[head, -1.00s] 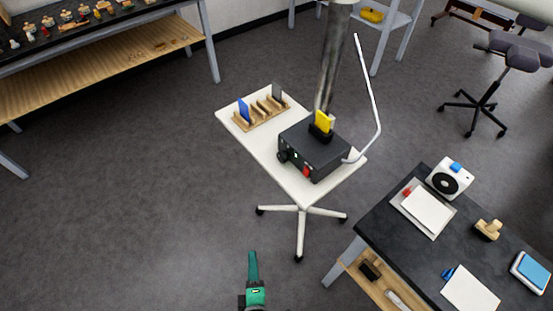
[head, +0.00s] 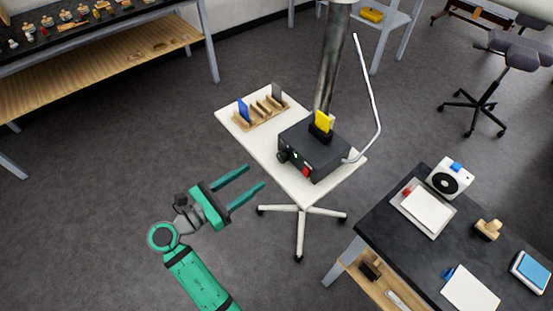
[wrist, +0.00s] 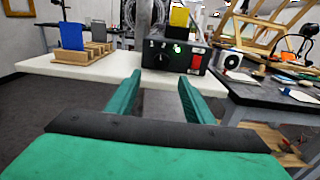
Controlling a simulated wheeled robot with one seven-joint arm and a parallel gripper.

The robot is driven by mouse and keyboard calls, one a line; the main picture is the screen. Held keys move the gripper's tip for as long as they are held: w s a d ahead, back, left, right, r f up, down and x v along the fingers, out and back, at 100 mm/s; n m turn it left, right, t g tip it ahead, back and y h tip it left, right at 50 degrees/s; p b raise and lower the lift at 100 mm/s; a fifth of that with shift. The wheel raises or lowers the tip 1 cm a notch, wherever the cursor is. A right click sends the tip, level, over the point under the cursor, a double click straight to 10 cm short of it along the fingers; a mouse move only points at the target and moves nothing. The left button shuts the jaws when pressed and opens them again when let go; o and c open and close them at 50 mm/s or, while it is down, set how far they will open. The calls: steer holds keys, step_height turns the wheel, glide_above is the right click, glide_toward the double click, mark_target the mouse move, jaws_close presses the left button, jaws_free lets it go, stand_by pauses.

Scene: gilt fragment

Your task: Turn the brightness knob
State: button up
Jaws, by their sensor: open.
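A black box (head: 318,152) stands on a small white table (head: 235,120) and also shows in the wrist view (wrist: 205,48). Its front carries a round black knob (head: 283,156), a small green light (wrist: 177,49) and a red switch (wrist: 196,63). The knob shows in the wrist view (wrist: 160,57) at the left of the front. I cannot tell which control sets brightness from any label. My green gripper (head: 256,177) is open and empty, in front of the table and apart from the box. Its two fingers also show in the wrist view (wrist: 157,92), pointing toward the box front.
A yellow piece (head: 324,121) stands in a holder on the box. A wooden rack (head: 262,117) with a blue card (head: 243,110) sits at the table's left. A thin white bent rod (head: 372,95) rises beside the box. A dark table (head: 385,230) stands at the right.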

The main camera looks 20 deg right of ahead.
mark_target(280, 158)
steer(key=x, duration=1)
steer(key=shift+d+r, duration=0.35)
steer(key=c, duration=1)
